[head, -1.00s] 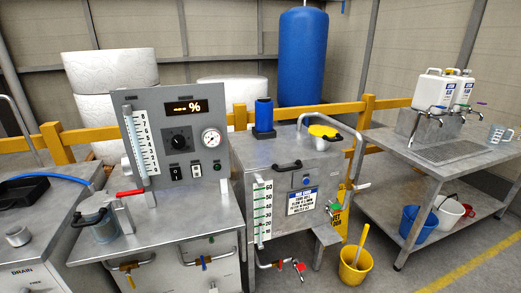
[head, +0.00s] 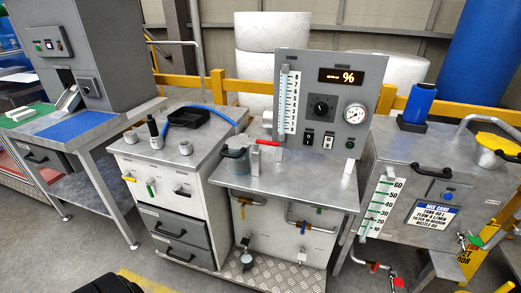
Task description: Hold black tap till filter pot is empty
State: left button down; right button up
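The likely filter pot is a grey cylinder (head: 236,162) with a dark handle at the front left of the centre bench top. It is upright, and its inside cannot be seen. Below it, on the bench front, is a pipe with a yellow-handled tap (head: 243,203). A small dark fitting (head: 245,242), possibly the black tap, shows lower down, above a small round grey thing (head: 246,261). It is too small to tell clearly.
A grey control panel (head: 330,105) stands on the centre bench. A drawer cabinet (head: 175,210) adjoins it on the left, with a machine bench (head: 80,130) beyond. A tank (head: 415,180) with a level scale stands right. A checker-plate step (head: 275,275) lies below the centre bench.

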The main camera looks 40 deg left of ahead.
aim_at(245, 241)
jog(key=u, duration=1.3)
